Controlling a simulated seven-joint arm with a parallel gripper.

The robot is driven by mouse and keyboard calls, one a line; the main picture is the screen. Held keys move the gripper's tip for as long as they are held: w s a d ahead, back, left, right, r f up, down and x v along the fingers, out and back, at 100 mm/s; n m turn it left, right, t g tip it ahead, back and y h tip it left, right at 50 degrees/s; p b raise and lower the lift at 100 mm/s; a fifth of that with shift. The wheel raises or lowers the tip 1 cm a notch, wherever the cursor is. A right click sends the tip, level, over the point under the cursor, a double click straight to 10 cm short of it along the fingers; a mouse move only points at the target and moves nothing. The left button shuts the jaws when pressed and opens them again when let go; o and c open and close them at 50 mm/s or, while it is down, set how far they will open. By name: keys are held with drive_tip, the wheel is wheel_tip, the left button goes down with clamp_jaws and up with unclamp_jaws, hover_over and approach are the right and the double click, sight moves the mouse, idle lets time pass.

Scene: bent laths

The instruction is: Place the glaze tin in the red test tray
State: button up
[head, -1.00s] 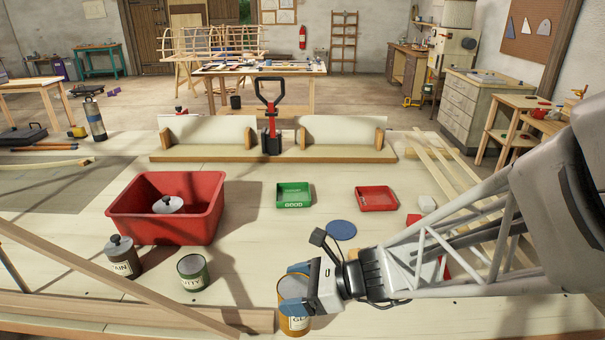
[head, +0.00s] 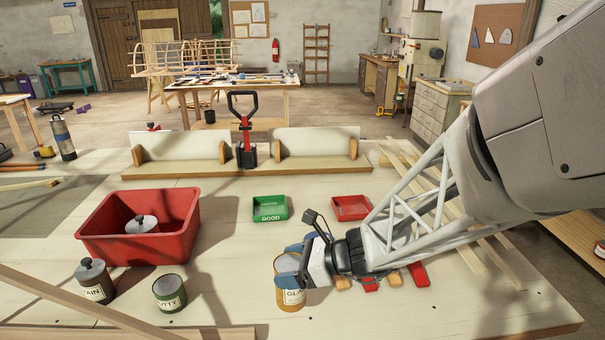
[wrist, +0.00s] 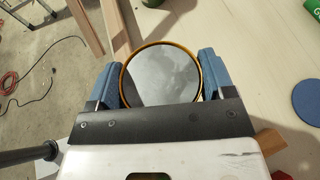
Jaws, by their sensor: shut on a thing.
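The glaze tin (head: 291,299) is an orange-yellow can with a pale label and a grey top. My gripper (head: 289,264) is shut on it, with blue fingers on both sides of its upper part. In the wrist view the tin's round top (wrist: 160,78) sits between the two fingers. The tin looks upright; I cannot tell how far its base is above the bench. The red test tray (head: 351,207) is small and shallow, and lies farther back and to the right of the tin. It looks empty, and my arm passes close in front of it.
A green tray (head: 270,209) marked GOOD lies left of the red tray. A large red bin (head: 110,246) holding a lidded pot (head: 142,224) stands at left. Two tins, dark (head: 94,281) and green (head: 169,294), stand before it. A blue disc (wrist: 308,100) lies on the bench.

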drive_tip(key=w+d+m+t+h, duration=0.1)
drive_tip(key=w+d+m+t, duration=0.2)
drive_tip(key=w+d, duration=0.8)
drive_tip(key=w+d+m+t+h, duration=0.2)
drive_tip(key=w+d+m+t, duration=0.1)
drive_tip(key=w+d, duration=0.8)
drive_tip(key=w, duration=0.5)
drive_tip(key=shift+w+d, duration=0.2)
drive_tip(key=shift+d, duration=0.1)
drive_tip(key=shift+w, duration=0.15)
drive_tip(key=w+d+f, duration=0.1)
drive_tip(key=w, duration=1.4)
drive_tip(key=shift+w+f, duration=0.3)
drive_tip(key=shift+w, duration=0.05)
drive_tip(key=shift+d, duration=0.1)
drive_tip(key=shift+f, duration=1.7)
drive_tip(key=shift+f, duration=0.15)
